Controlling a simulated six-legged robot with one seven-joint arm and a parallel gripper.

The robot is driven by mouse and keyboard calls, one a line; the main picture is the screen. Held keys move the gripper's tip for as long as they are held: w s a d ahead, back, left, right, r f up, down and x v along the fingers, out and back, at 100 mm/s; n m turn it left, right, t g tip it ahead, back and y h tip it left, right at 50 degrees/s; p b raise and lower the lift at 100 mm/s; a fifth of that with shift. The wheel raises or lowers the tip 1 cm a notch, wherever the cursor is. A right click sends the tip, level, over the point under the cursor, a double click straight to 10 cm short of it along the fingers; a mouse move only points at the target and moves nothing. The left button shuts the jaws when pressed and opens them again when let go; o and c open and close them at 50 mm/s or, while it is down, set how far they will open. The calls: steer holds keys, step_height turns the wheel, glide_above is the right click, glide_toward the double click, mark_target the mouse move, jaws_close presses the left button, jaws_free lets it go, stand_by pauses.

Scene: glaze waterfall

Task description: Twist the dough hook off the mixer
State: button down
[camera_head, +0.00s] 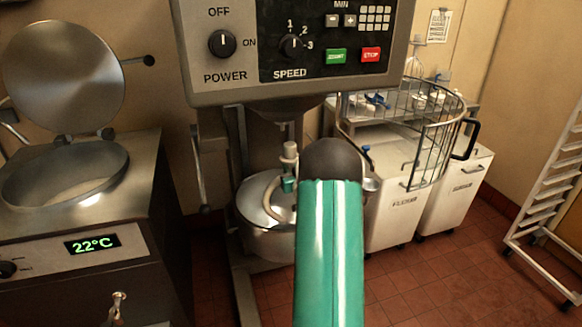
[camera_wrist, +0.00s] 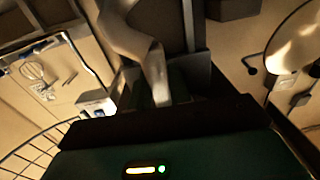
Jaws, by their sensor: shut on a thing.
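The mixer (camera_head: 225,85) stands at the centre of the head view, with its control panel facing me. The dough hook (camera_head: 275,207) hangs below its head, its curved part over the steel bowl (camera_head: 255,240). In the wrist view the pale metal hook (camera_wrist: 152,62) comes down from the top, and its end lies between the dark jaws of my gripper (camera_wrist: 165,92). My gripper is shut on the hook. In the head view my green arm hides most of the gripper and part of the bowl. The hook's joint with the mixer is too small to judge.
A wire bowl guard (camera_head: 432,140) stands swung out to the right. White bins (camera_head: 395,210) stand behind it, and a rack (camera_head: 550,190) is at the far right. A steel unit with its round lid up (camera_head: 65,75) is at the left. Tiled floor is clear at lower right.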

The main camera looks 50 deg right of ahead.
steer(key=shift+s, duration=0.1)
steer(key=r+v, duration=0.2)
steer(key=v, duration=0.8)
steer(key=r+v, duration=0.2)
steer(key=v, duration=0.7)
steer(key=shift+s+a, duration=0.2)
steer(key=shift+a, duration=0.25)
stand_by(1.0)
stand_by(0.4)
